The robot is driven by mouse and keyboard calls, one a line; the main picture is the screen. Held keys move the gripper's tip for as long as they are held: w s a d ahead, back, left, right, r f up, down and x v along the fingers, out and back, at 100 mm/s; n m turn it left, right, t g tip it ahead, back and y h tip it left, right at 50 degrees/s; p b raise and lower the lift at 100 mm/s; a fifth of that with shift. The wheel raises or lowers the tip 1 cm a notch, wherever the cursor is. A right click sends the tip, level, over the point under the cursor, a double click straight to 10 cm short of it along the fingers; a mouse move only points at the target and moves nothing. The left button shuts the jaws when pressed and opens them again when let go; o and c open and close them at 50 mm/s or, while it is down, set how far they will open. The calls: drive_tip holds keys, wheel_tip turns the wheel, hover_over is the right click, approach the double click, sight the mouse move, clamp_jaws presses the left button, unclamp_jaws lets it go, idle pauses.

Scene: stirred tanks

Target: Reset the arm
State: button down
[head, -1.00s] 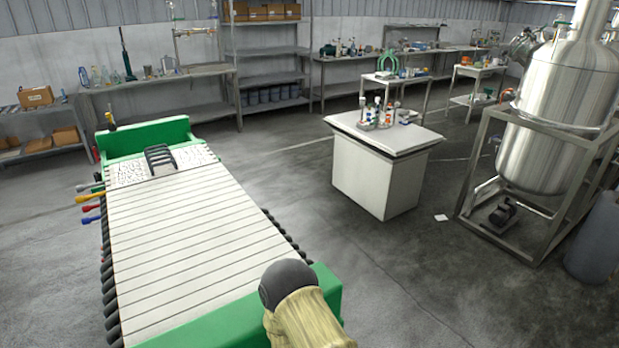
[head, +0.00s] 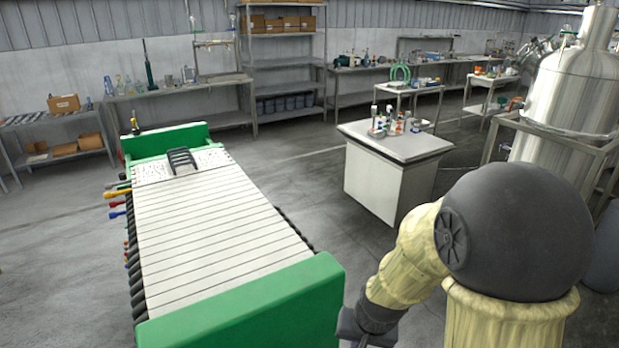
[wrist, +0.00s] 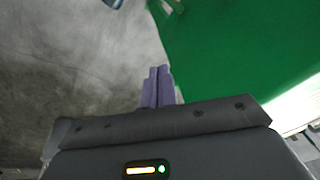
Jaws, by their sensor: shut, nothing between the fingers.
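My gripper (wrist: 157,86) shows in the wrist view with its two purple fingers pressed together and nothing between them. It points down past the green end of the slatted bench (wrist: 215,45), with grey floor on the left. In the head view my arm, with a black joint and cream sleeves, is bent at the lower right. Its wrist end reaches down at the bottom edge, right of the bench's green end panel (head: 255,305). The fingers are not visible in the head view.
The white slatted bench (head: 210,235) fills the left, with coloured handles along its left side. A white cabinet (head: 390,180) bearing small bottles stands in the middle. A steel tank (head: 572,90) stands at right. Open floor (head: 325,215) lies between bench and cabinet.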

drive_tip(key=s+d+r+n+h, duration=0.1)
drive_tip(key=s+d+r+n, duration=0.1)
drive_tip(key=s+d+r, duration=0.2)
drive_tip(key=shift+s+d+r, duration=0.2)
drive_tip(key=shift+s+d, duration=0.3)
drive_tip(key=shift+w, duration=0.1)
